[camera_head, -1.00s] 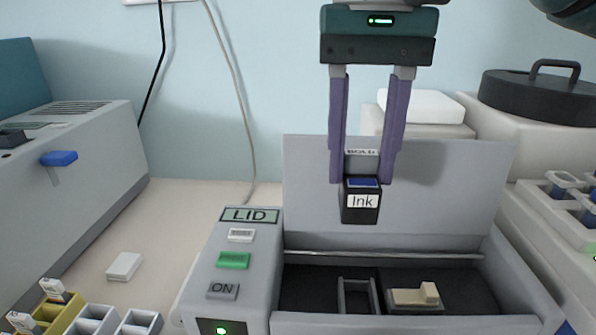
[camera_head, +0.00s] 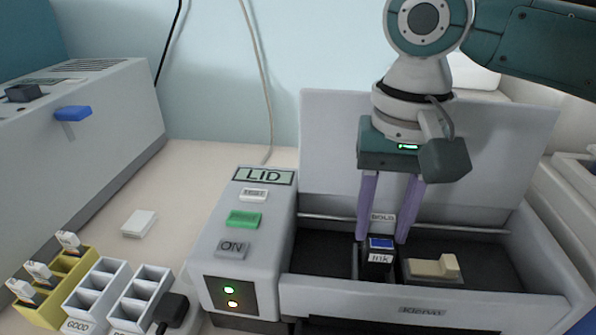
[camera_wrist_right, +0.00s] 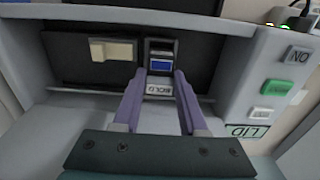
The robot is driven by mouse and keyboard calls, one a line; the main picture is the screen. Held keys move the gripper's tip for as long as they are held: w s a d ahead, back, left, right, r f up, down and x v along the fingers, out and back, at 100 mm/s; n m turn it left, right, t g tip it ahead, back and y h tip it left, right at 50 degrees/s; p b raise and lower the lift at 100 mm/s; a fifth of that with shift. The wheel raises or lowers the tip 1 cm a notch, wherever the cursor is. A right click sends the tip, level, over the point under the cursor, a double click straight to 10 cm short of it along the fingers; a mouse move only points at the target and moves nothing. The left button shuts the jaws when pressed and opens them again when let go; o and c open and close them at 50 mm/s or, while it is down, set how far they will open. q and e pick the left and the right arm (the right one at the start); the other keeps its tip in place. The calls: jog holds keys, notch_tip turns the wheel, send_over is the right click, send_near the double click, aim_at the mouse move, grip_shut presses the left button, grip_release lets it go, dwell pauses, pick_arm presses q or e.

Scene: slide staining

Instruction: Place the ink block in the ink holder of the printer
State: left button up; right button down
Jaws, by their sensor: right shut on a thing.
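The ink block (camera_head: 379,257), black with a blue top and a white "Ink" label, stands upright in the narrow ink holder (camera_head: 357,262) inside the open printer (camera_head: 420,297). It also shows in the right wrist view (camera_wrist_right: 160,64). My right gripper (camera_head: 383,240) points down into the printer, shut on the ink block, with one purple finger on each side. The block's lower part is hidden by the holder and the printer's front wall. My left gripper is not in view.
The printer's lid (camera_head: 330,130) stands open behind the gripper. A cream piece (camera_head: 434,267) lies right of the holder. The button panel (camera_head: 240,235) is to the left. A yellow rack (camera_head: 62,290) and white racks (camera_head: 103,290) stand front left.

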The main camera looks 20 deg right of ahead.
aim_at(381, 234)
jog(key=shift+f, duration=1.85)
jog(key=shift+f, duration=0.1)
jog(key=c, duration=0.7)
grip_release()
jog(key=shift+c, duration=0.2)
notch_tip(381, 234, up, 12)
jog(key=shift+r+p, duration=0.15)
jog(key=shift+p, duration=0.25)
